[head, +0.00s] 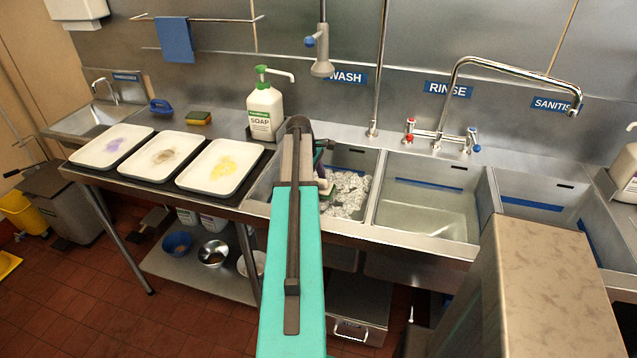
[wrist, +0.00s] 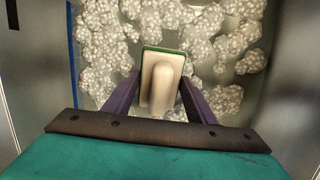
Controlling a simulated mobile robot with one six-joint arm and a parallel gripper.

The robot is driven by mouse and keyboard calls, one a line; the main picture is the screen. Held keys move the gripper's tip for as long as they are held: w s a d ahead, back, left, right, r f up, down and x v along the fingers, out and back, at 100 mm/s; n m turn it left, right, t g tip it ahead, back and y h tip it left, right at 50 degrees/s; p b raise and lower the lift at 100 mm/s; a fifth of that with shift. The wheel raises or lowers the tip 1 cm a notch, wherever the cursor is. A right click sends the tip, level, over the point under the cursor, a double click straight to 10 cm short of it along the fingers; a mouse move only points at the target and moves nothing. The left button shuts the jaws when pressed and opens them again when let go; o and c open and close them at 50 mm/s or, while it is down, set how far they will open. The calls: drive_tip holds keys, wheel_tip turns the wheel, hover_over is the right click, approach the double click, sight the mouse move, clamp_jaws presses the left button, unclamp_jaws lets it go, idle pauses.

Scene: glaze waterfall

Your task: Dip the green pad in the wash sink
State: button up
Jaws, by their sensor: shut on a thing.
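The green pad (wrist: 147,50) has a pale cream handle (wrist: 162,85) and a thin green edge in the wrist view. My gripper (wrist: 158,92) is shut on the handle, with a purple finger on each side. In the head view only a small part of the pad (head: 327,188) shows beside my arm. The wash sink (head: 352,156), under the WASH label, holds water with clumps of white suds (head: 347,190). The pad is over or in this sink, with suds around it in the wrist view. I cannot tell if its underside touches the water.
Three trays with purple, brown and yellow stains (head: 112,146) (head: 162,153) (head: 221,167) lie left of the sink. A soap bottle (head: 265,110) stands behind. The rinse sink (head: 425,205) is to the right. A yellow-and-green sponge (head: 198,118) lies at the back.

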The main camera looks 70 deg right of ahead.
sight(318, 179)
drive_tip(key=shift+f+b, duration=0.4)
drive_tip(key=shift+f, duration=1.1)
drive_tip(key=shift+r, duration=0.1)
wheel_tip(318, 179, up, 20)
drive_tip(key=p, duration=1.2)
drive_tip(key=shift+p, duration=0.35)
idle(0.4)
drive_tip(key=shift+w, duration=0.1)
idle(0.8)
